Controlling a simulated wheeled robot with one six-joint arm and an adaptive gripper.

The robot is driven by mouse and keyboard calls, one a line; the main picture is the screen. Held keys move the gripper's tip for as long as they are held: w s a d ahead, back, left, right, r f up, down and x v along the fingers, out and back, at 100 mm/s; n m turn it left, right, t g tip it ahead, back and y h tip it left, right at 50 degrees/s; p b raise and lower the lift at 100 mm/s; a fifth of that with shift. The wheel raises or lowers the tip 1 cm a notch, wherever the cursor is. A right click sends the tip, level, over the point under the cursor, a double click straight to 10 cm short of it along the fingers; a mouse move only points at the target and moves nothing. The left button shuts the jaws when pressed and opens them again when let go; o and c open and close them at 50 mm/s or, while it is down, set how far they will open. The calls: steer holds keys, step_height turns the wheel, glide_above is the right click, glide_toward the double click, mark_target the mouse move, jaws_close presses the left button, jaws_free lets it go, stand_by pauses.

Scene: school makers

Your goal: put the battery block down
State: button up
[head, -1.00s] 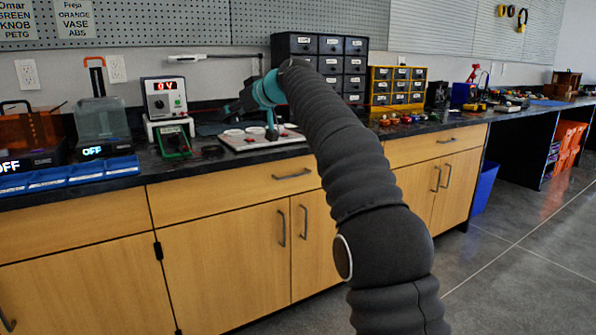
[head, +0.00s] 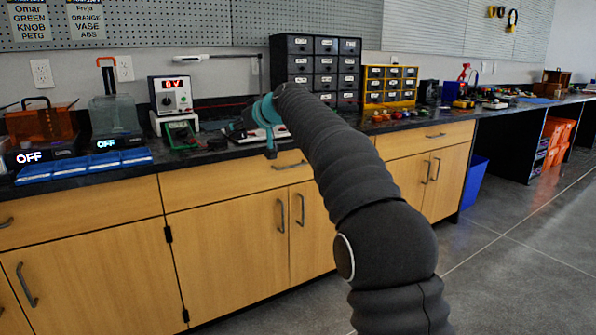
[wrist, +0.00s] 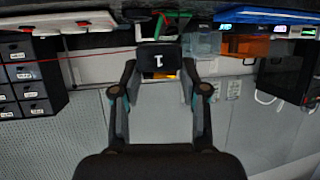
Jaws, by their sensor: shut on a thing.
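My gripper (wrist: 158,70) is shut on the battery block (wrist: 158,58), a black block with a white T-shaped mark, seen between the two fingers in the wrist view. In the head view my gripper (head: 269,128) appears in front of the counter's front edge. The block cannot be made out there. From these views I cannot tell the gap between block and counter, but no contact is visible.
A white tray (head: 243,136) on the dark counter (head: 185,160) is partly hidden by my gripper. Left of it stand a power supply (head: 170,96) and a green meter (head: 181,134). Black drawers (head: 300,62) and a yellow drawer unit (head: 390,86) stand behind and right.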

steer(key=w+d+f+m+t+h, duration=0.1)
steer(key=d+f+m+h, duration=0.2)
steer(key=f, duration=0.6)
steer(key=w+d+f+m+t+h+p, duration=0.1)
steer(key=w+d+f+m+t+h, duration=0.1)
steer(key=d+f, duration=0.6)
steer(key=shift+f+m+h, duration=0.4)
steer(key=shift+f+h, duration=0.1)
steer(key=shift+f, duration=0.45)
steer(key=shift+d+f, duration=0.2)
steer(key=shift+d, duration=0.05)
